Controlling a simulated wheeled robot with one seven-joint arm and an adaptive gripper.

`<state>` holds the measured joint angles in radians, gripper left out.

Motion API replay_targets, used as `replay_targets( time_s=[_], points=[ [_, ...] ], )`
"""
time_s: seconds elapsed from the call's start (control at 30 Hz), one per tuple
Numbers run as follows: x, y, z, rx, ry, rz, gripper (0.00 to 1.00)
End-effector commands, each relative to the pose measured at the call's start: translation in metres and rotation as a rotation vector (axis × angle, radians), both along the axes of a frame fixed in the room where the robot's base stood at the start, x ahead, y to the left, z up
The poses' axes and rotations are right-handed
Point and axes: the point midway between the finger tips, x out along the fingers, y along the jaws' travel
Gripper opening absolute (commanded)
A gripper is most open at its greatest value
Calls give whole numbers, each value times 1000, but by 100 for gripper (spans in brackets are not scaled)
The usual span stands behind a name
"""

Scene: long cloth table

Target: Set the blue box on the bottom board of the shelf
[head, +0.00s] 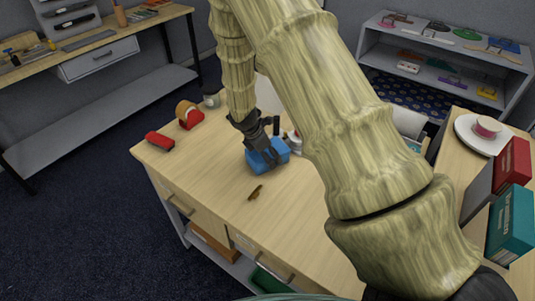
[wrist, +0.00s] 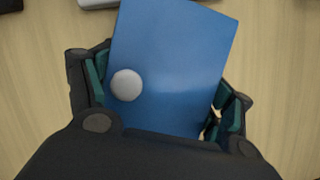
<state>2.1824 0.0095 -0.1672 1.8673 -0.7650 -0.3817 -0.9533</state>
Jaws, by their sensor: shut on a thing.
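The blue box (head: 268,160) is at the desk in the head view. In the wrist view the blue box (wrist: 170,75) fills the space between the fingers, with a round grey-white spot on its face. My gripper (head: 262,146) is shut on it from above, a finger on each side. I cannot tell whether the box touches the desk or is slightly raised. A grey shelf (head: 372,40) stands at the back right. Its lower board (head: 400,75) holds several small items; its upper board holds more. My arm crosses the middle of the head view and hides part of the desk.
On the desk (head: 215,155) are a red stapler-like item (head: 159,140), a tape dispenser (head: 188,115) and a small brown piece (head: 256,193). At right, binders (head: 511,225) and a white plate (head: 478,134) stand on another surface. A workbench (head: 110,45) is at back left.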

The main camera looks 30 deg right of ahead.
Motion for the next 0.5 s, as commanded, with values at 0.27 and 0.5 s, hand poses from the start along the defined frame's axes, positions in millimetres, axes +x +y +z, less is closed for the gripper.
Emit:
replay_targets(
  time_s=[0.27, 0.5],
  points=[
    [0, 0, -2, 0, 0, 0, 99],
    [0, 0, -2, 0, 0, 0, 100]
  ],
)
